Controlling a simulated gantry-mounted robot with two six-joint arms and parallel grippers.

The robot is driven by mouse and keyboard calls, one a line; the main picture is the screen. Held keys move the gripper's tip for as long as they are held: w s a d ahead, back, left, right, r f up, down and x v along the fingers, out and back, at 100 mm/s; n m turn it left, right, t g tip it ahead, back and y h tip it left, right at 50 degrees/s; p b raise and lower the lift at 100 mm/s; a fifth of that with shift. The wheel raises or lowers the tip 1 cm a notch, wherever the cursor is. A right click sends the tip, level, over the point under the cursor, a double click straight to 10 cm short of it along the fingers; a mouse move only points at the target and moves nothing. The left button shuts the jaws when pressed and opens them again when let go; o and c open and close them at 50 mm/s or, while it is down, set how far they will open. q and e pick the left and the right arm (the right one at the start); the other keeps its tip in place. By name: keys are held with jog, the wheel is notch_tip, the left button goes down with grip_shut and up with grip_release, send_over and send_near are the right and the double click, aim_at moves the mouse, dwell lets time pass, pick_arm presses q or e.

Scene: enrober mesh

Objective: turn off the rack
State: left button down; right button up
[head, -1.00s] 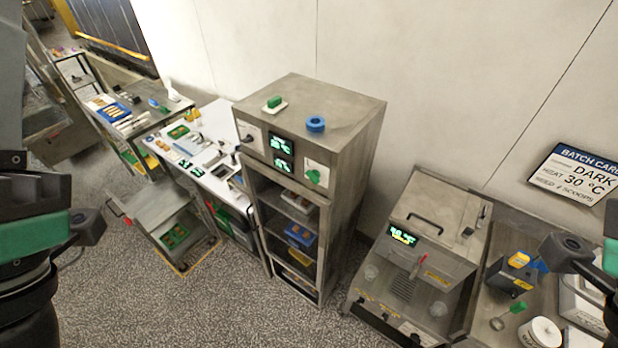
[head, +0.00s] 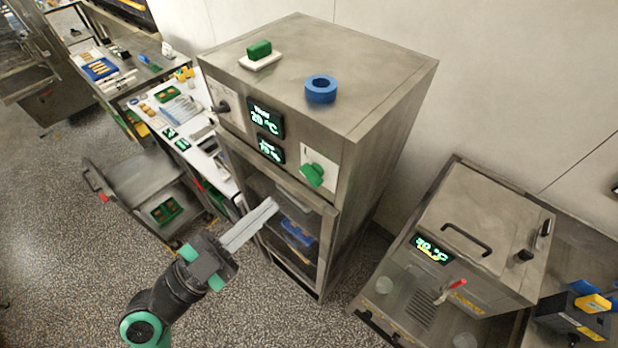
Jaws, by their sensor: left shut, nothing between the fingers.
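The rack (head: 345,190) is a tall steel cabinet with open shelves, in the middle of the head view. Its top front panel has a dark knob (head: 222,107) at the left, two lit displays (head: 266,119) with green digits, and a green knob (head: 313,175) on a white plate at the right. The upper display seems to read 20 °C. My left gripper (head: 272,207) is shut and empty. Its pale fingers point at the cabinet's front, below and left of the green knob, and appear apart from it. My right gripper is out of view.
A blue tape roll (head: 320,90) and a green block on a white base (head: 259,52) lie on the rack's top. A steel machine (head: 470,230) with a lit display stands at the right. A cart (head: 140,180) and worktable stand at the left. The speckled floor in front is open.

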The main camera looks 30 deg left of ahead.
pick_arm(q)
jog(key=shift+r, duration=0.2)
jog(key=shift+w, duration=0.1)
notch_tip(320, 180, up, 3)
jog(key=p, duration=0.5)
send_over(313, 174)
jog(key=s, duration=0.2)
jog(key=shift+s+d+r, duration=0.1)
jog(key=shift+s+d, duration=0.05)
jog(key=shift+d, duration=0.2)
jog(key=f, duration=0.1)
jog(key=a+f+b, duration=0.1)
jog(key=f, duration=0.1)
jog(key=shift+a+f, duration=0.1)
jog(key=shift+a, duration=0.25)
jog(key=shift+a+f, duration=0.25)
jog(key=shift+f, duration=0.05)
jog(key=shift+b, duration=0.3)
